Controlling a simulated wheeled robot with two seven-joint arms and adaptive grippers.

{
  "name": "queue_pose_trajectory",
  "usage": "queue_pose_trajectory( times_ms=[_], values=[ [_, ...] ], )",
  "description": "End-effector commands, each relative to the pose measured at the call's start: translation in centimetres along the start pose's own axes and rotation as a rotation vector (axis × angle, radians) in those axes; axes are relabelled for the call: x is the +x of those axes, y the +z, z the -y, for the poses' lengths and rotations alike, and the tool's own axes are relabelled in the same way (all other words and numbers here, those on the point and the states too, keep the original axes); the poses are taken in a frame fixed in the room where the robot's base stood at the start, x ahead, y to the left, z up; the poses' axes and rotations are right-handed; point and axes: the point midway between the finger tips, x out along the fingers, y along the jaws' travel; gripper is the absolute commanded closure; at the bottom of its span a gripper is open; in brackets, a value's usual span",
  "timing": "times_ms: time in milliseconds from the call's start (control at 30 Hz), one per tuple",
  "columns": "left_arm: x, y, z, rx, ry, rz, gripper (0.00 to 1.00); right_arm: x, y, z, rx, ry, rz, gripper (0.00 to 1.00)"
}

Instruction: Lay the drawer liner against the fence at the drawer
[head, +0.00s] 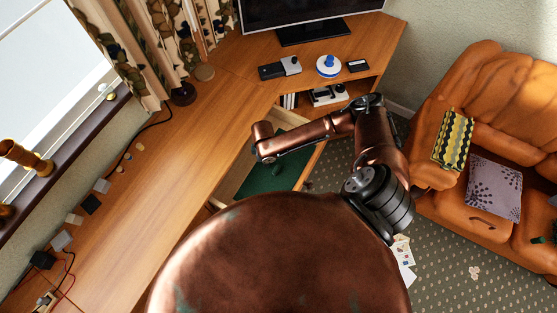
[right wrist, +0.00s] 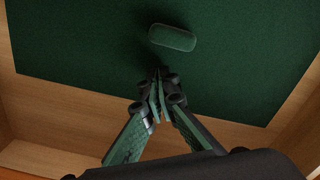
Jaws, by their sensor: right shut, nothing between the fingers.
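The drawer liner (head: 262,182) is a flat dark green sheet lying in the open wooden drawer (head: 226,187). It also fills the upper part of the right wrist view (right wrist: 80,45), with a small rounded green block (right wrist: 172,38) on top. My right gripper (right wrist: 158,84) is shut and empty, with its fingertips short of the block. In the head view my right arm reaches over the drawer and hides part of it; the fingers are not clear there. I cannot pick out the fence with certainty. My left gripper is not in view.
Bare drawer floor (right wrist: 75,98) shows along the liner's near edge. The wooden desk (head: 150,170) runs beside and behind the drawer, with small items along its window side. An orange sofa (head: 500,100) stands at the right. Papers (head: 403,255) lie on the carpet.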

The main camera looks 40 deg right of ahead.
Motion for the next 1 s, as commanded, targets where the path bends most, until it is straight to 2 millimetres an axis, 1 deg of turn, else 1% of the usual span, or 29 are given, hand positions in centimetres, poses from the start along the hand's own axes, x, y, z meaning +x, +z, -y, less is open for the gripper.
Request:
queue_pose_trajectory(
  times_ms=[367, 1000],
  values=[
    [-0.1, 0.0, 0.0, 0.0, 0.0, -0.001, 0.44, 0.0, 0.1, 0.0, 0.0, 0.0, 0.0, 1.0],
    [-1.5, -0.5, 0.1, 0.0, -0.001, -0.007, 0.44, -0.1, 1.6, 0.9, 0.001, 0.0, 0.001, 1.0]
  ],
)
